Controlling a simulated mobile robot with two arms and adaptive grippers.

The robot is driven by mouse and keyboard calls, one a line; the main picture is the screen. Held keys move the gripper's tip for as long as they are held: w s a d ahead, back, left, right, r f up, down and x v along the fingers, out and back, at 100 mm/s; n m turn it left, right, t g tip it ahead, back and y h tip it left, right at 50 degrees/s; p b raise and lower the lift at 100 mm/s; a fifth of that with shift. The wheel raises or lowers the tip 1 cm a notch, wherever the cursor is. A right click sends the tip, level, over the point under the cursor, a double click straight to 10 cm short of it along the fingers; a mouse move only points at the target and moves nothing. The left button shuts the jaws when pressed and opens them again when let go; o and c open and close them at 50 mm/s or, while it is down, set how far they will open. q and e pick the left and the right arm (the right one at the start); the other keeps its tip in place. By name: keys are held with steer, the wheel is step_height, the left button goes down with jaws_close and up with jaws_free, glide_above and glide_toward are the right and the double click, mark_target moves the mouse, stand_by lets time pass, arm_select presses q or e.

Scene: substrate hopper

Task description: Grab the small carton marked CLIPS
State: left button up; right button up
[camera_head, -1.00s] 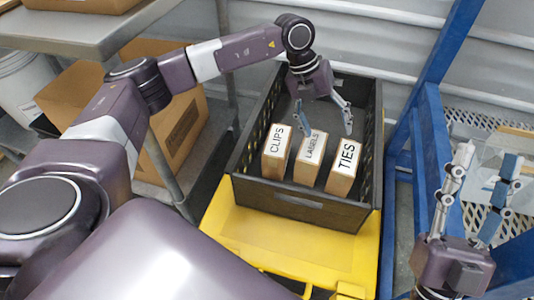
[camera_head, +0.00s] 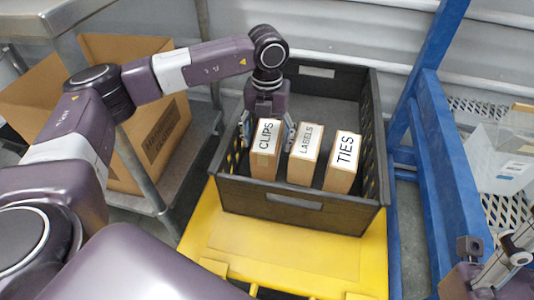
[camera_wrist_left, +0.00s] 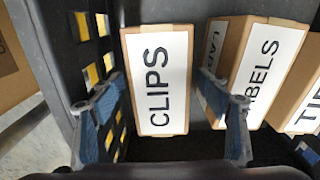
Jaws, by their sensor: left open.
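The CLIPS carton (camera_head: 264,160) is a small upright brown box with a white label, leftmost of three in the dark crate (camera_head: 300,205). My left gripper (camera_head: 267,129) is open over it, with one finger on each side. In the left wrist view the CLIPS carton (camera_wrist_left: 158,85) stands between the two fingers of my left gripper (camera_wrist_left: 160,98). The left finger is between the carton and the crate wall, the right finger between it and the LABELS carton. Gaps show on both sides. My right gripper (camera_head: 500,264) is at the lower right edge, partly cut off.
The LABELS carton (camera_head: 303,165) and the TIES carton (camera_head: 341,170) stand to the right in the crate. The crate rests on a yellow surface (camera_head: 290,250). A blue frame (camera_head: 440,150) is to the right, and an open cardboard box (camera_head: 150,140) to the left.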

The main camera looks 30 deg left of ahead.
arm_select(q)
steer(key=shift+f, duration=0.6)
steer(key=shift+c, duration=0.6)
steer(key=c, duration=1.4)
steer(key=shift+o, duration=0.2)
steer(key=shift+r, duration=0.15)
